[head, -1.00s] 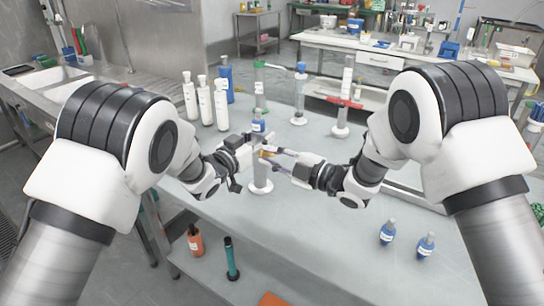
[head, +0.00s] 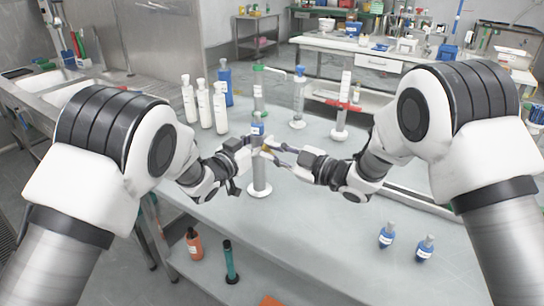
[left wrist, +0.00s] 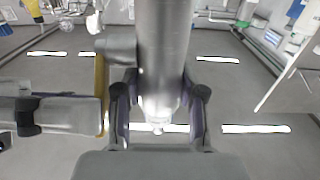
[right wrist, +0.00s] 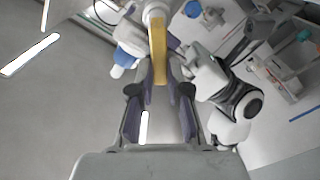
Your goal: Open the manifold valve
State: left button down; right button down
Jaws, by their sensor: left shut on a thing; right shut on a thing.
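The manifold valve appears as a slim grey upright post (head: 259,173) on a round white base (head: 259,189) near the table's front edge. A blue bottle-like part (head: 257,128) sits at its top. A yellow lever (head: 266,148) is at the post's upper part. My left gripper (head: 252,143) is shut around the grey post, which stands between its fingers in the left wrist view (left wrist: 163,60). My right gripper (head: 272,149) is shut on the yellow lever, which shows between its fingers in the right wrist view (right wrist: 158,52). The fingers partly hide the lever and post.
White bottles (head: 204,108) and a blue bottle (head: 226,84) stand at the back left. Similar posts (head: 298,100) (head: 340,122) stand behind. Two small blue bottles (head: 386,235) (head: 425,247) are at the front right. An orange bottle (head: 194,244) and a green-topped item (head: 231,262) are on a lower shelf.

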aim_at(265, 137)
jog(key=m, duration=0.2)
jog(key=w+m, duration=0.1)
jog(key=shift+w+d+r+m, duration=0.1)
jog(key=shift+d+r+m, duration=0.25)
jog(key=shift+d+m, duration=0.05)
jog(key=shift+w+d+r+m, duration=0.1)
jog(key=shift+w+d+m, duration=0.2)
jog(key=shift+m, duration=0.7)
jog(key=shift+w+d+m, duration=0.2)
jog(key=shift+w+m, duration=0.15)
jog(key=shift+m, duration=0.65)
jog(key=c, duration=1.1)
grip_release()
jog(key=v, duration=1.2)
jog(key=shift+w, duration=0.1)
